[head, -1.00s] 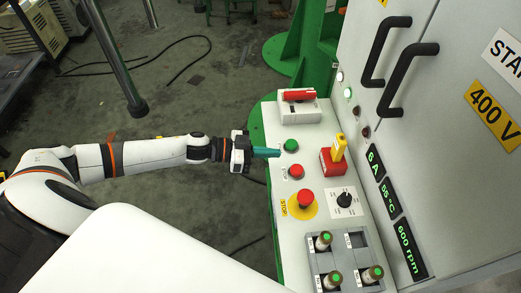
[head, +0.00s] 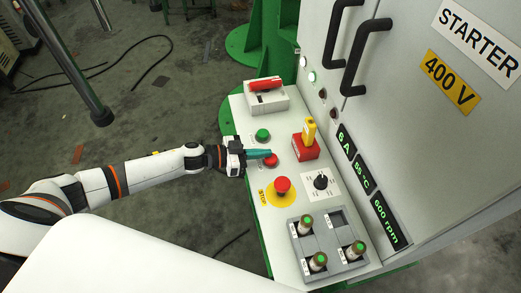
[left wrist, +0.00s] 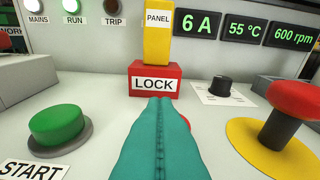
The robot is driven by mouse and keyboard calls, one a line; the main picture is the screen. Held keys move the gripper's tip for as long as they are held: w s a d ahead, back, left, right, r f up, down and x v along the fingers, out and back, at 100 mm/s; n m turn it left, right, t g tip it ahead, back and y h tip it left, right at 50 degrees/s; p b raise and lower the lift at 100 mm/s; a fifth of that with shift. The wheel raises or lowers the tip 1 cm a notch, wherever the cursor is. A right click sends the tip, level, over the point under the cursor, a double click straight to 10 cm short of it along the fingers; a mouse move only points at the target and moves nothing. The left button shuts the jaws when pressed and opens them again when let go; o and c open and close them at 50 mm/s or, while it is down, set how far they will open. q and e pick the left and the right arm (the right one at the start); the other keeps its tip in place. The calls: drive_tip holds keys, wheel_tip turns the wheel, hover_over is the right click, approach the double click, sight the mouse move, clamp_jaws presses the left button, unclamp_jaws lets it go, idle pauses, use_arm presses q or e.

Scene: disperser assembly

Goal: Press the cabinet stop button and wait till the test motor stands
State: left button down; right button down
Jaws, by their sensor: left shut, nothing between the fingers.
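The cabinet's red push button (head: 271,160) sits on the sloping panel, just toward me from the green start button (head: 262,135). In the left wrist view the fingers (left wrist: 160,140) hide nearly all of that button. I cannot tell whether they touch it. The speed display (head: 388,219) reads 600 rpm, also in the left wrist view (left wrist: 293,35). The RUN lamp (left wrist: 72,6) glows green. The motor is not seen. My right gripper is not in view.
A red mushroom button (head: 282,185) on a yellow plate stands nearby, beside a black rotary knob (head: 320,182). A red LOCK block (head: 305,149) with a yellow key piece stands beyond. A grey tray (head: 346,266) holds several green-topped cylinders. The cabinet (head: 400,120) rises behind.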

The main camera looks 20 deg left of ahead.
use_arm(q)
drive_tip(key=shift+f, duration=0.95)
drive_tip(key=shift+s, duration=0.1)
drive_tip(key=shift+r, duration=0.1)
drive_tip(key=r+p, duration=0.4)
drive_tip(key=shift+a+r, duration=0.15)
drive_tip(key=shift+a, duration=0.05)
drive_tip(key=v, duration=0.9)
drive_tip(key=shift+a+b, duration=0.4)
drive_tip(key=shift+b, duration=0.05)
drive_tip(key=shift+s, duration=0.1)
